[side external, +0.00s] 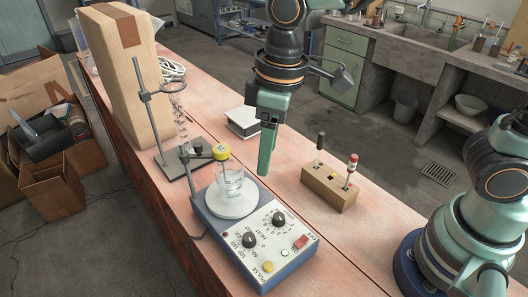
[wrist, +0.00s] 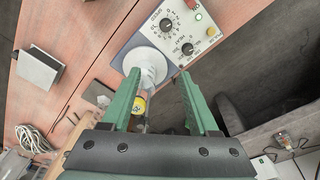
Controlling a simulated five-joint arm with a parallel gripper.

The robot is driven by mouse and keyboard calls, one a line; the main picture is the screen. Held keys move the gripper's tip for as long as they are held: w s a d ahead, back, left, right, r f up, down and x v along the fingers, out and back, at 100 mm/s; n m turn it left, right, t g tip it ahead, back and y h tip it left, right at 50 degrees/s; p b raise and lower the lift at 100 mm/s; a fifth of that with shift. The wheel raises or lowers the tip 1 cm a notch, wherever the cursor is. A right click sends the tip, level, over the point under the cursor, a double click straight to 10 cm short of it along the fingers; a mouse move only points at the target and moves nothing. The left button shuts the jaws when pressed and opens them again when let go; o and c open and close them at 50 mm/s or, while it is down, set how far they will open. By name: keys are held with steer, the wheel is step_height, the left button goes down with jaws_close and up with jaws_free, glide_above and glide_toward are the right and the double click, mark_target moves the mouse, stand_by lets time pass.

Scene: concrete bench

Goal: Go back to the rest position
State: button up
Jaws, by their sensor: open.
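My gripper (side external: 264,172) hangs over the bench, pointing down, just behind and right of the beaker in the side view. In the wrist view its two green fingers (wrist: 160,90) stand apart with nothing held between them. A glass beaker (side external: 230,182) stands on the white round plate of the hotplate stirrer (side external: 262,268). The stirrer's panel with knobs also shows in the wrist view (wrist: 192,20). A yellow round piece (side external: 221,152) sits beside the beaker's top; in the wrist view it shows between the fingers (wrist: 138,105).
A wooden block (side external: 329,187) holding two upright items stands to the right.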

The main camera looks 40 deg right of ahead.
steer(key=d+r+m+t, duration=0.2)
steer(key=d+m, duration=0.2)
steer(key=d, duration=0.5)
steer(key=s+d+r+m+t, duration=0.1)
steer(key=d+r+m+t, duration=0.1)
steer(key=d, duration=0.8)
steer(key=shift+s+d+m+h, duration=0.15)
steer(key=shift+s+m+h, duration=0.2)
steer(key=shift+m, duration=0.55)
